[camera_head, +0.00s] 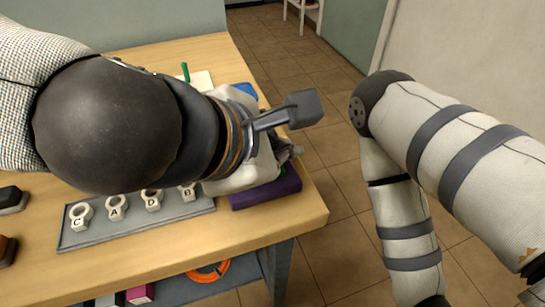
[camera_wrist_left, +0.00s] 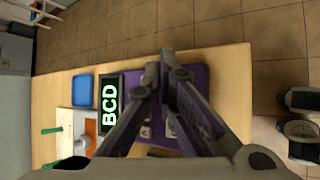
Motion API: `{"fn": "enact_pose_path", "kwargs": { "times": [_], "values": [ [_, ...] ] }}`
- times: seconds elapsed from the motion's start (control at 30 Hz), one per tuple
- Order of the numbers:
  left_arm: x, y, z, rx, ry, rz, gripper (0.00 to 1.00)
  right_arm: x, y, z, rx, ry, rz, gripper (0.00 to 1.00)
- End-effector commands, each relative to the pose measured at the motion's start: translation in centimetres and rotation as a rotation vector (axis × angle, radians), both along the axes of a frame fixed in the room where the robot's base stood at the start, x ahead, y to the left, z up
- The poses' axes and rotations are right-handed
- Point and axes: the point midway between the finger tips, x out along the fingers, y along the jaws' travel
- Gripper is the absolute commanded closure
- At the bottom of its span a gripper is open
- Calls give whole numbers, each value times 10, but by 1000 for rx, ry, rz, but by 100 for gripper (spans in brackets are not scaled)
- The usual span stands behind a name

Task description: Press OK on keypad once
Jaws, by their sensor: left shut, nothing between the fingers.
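The keypad is a purple panel; its near edge (camera_head: 266,191) shows in the head view at the table's right end, mostly hidden by my left gripper. In the left wrist view the purple panel (camera_wrist_left: 203,66) lies behind the fingers, with a few pale keys (camera_wrist_left: 146,132) low between and beside them. I cannot make out the OK key. Contact cannot be told. My right gripper is outside both views.
A grey tray (camera_head: 75,238) holds several white rings with letters. A blue item (camera_head: 245,89), a pale sheet and a green stick (camera_head: 185,72) lie farther back. An orange ring (camera_head: 208,272) is on the lower shelf. Open tiled floor lies right of the table.

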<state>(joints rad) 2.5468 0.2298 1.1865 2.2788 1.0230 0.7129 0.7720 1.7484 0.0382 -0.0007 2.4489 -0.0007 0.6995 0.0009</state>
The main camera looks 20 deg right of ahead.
Motion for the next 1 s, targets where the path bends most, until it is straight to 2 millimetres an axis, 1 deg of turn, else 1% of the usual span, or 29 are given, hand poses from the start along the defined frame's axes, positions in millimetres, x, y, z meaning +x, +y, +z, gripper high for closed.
{"fn": "enact_pose_path", "kwargs": {
  "times": [0.27,0.5,1.0],
  "values": [
    [0,0,0,0,0,0,100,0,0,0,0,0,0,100],
    [0,0,-8,0,1,-1,100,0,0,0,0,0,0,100],
    [0,0,-11,0,1,-1,100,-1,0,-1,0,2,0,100]
  ]
}}
